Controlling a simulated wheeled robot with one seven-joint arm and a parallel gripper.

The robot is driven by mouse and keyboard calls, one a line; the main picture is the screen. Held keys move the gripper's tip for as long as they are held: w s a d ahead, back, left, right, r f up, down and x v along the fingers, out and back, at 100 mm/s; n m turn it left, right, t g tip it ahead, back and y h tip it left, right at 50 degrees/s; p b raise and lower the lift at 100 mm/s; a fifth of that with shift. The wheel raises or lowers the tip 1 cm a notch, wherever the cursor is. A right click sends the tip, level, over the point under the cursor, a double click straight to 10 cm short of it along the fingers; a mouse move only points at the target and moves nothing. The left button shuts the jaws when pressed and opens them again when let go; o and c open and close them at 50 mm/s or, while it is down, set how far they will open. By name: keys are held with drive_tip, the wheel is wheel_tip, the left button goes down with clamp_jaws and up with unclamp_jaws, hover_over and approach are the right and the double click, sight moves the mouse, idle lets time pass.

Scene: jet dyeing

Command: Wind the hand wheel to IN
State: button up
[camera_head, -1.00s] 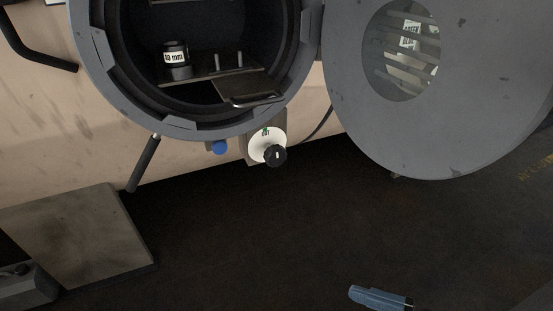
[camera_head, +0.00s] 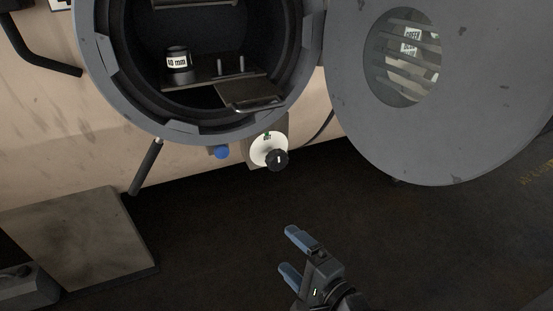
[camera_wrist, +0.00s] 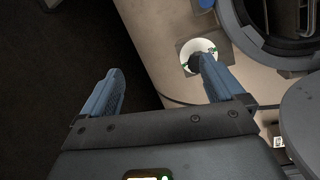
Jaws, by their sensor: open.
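The hand wheel (camera_head: 276,160) is a small black knob on a white round dial (camera_head: 262,150), on a bracket below the round vessel opening. Green marks show at the dial's top; I cannot read them clearly now. My gripper (camera_head: 290,255), with blue fingers, is open and empty, below the wheel and apart from it in the head view. In the wrist view the dial (camera_wrist: 188,50) lies beyond the right finger of my gripper (camera_wrist: 155,88). That finger overlaps part of the knob there.
A blue knob (camera_head: 221,152) sits just left of the dial. The open round door (camera_head: 360,120) hangs to the right. A black lever (camera_head: 146,166) and a slanted plate (camera_head: 80,240) are at left. A 40 mm cylinder (camera_head: 178,60) stands inside the vessel.

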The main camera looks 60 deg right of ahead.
drive_tip(key=w+d+m+h, duration=0.3)
drive_tip(key=w+d+m, duration=0.5)
drive_tip(key=d+m, duration=0.35)
drive_tip(key=m+h, duration=0.1)
drive_tip(key=m, duration=0.7)
approach(279, 163)
drive_tip(key=x, duration=0.4)
drive_tip(key=shift+w+d+r, duration=0.1)
drive_tip(key=shift+w+d, duration=0.1)
drive_tip(key=shift+w, duration=0.05)
drive_tip(key=x, duration=0.7)
drive_tip(key=shift+w+d+p, duration=0.15)
drive_tip(key=shift+p, duration=0.2)
drive_tip(key=c, duration=1)
